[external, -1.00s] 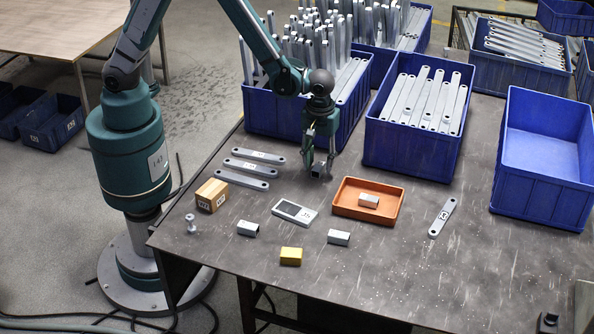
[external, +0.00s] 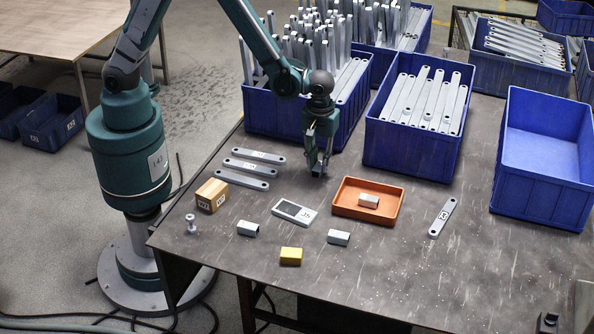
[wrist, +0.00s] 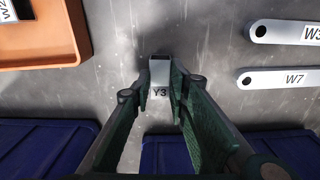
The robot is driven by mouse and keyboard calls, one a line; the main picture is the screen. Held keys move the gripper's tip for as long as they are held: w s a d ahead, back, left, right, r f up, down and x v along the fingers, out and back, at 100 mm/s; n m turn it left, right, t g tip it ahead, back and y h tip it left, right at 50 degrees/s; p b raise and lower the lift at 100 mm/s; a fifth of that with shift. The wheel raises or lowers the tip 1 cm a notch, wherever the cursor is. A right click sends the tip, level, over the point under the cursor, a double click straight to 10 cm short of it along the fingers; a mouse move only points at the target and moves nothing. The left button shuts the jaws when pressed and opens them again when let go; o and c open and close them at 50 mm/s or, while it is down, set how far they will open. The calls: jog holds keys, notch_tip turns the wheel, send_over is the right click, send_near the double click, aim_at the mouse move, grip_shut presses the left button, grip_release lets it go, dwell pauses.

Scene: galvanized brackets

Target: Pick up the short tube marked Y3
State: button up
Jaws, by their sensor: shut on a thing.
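The short tube marked Y3 (wrist: 159,74) is a small grey metal piece with a dark open end and a label, between my fingertips in the wrist view. My gripper (wrist: 160,90) is shut on it, a finger on each side. In the external view my gripper (external: 319,170) points down at the table just left of the orange tray. The tube is mostly hidden by the fingers there. I cannot tell whether it touches the table.
An orange tray (external: 366,213) holding a short tube stands right of my gripper. Flat brackets (external: 250,169) lie to the left. Blue crates (external: 412,152) stand behind. A label device (external: 294,213), loose tubes (external: 338,237) and a yellow block (external: 291,256) lie in front.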

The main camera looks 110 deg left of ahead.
aim_at(318, 166)
notch_tip(318, 166, up, 10)
jog(key=p, duration=0.2)
jog(key=shift+p, duration=0.3)
dwell(0.4)
jog(key=shift+d, duration=0.1)
dwell(0.5)
